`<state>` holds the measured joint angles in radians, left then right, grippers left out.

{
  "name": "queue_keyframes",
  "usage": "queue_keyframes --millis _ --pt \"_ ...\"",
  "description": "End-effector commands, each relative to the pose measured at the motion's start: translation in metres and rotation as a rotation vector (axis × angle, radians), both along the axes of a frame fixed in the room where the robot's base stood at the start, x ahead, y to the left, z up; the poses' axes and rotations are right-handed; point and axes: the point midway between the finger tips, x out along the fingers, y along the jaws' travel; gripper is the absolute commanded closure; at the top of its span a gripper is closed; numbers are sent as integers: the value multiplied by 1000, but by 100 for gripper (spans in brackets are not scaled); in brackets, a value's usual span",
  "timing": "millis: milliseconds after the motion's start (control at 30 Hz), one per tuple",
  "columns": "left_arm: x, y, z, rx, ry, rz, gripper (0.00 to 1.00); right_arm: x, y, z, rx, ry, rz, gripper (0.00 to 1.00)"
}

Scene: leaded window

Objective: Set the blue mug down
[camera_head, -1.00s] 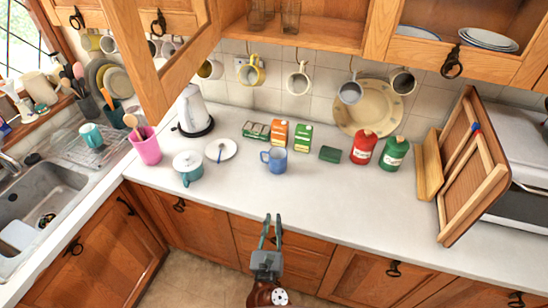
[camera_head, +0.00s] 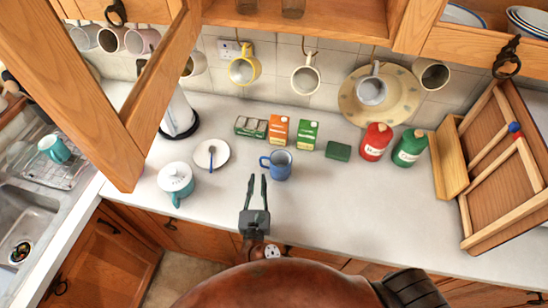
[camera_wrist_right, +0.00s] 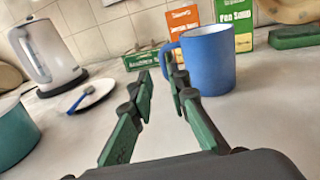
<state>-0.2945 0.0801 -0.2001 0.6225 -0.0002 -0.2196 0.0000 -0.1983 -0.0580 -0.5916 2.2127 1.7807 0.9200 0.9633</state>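The blue mug (camera_head: 281,165) stands upright on the pale worktop (camera_head: 340,205), in front of an orange box and a green box. Its handle faces left in the head view. In the right wrist view the mug (camera_wrist_right: 209,60) is right of centre, its handle just behind the right-hand finger's tip. My right gripper (camera_head: 257,179) is open and empty, its fingers pointing at the worktop's back, a little left and in front of the mug. It also shows in the right wrist view (camera_wrist_right: 161,84). Contact with the handle cannot be told. My left gripper is not in view.
A plate with a blue-handled spoon (camera_head: 211,154) and a teal lidded pot (camera_head: 176,182) are left. A green sponge (camera_head: 339,150), a red bottle (camera_head: 375,141) and a green bottle (camera_head: 409,147) are right. An open cupboard door (camera_head: 95,90) hangs at left. The front right worktop is clear.

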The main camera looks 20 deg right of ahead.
Motion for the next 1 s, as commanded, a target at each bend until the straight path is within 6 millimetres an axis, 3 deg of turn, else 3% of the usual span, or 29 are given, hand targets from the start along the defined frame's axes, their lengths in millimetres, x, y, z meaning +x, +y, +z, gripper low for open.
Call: queue_keyframes --millis 333,633,1000 --pt "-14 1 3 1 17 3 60 29 -13 0 -1 -2 0 84" --pt "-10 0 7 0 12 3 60 65 -31 -2 -1 -2 1 84" --pt "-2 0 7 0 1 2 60 70 -33 -4 1 0 1 87"
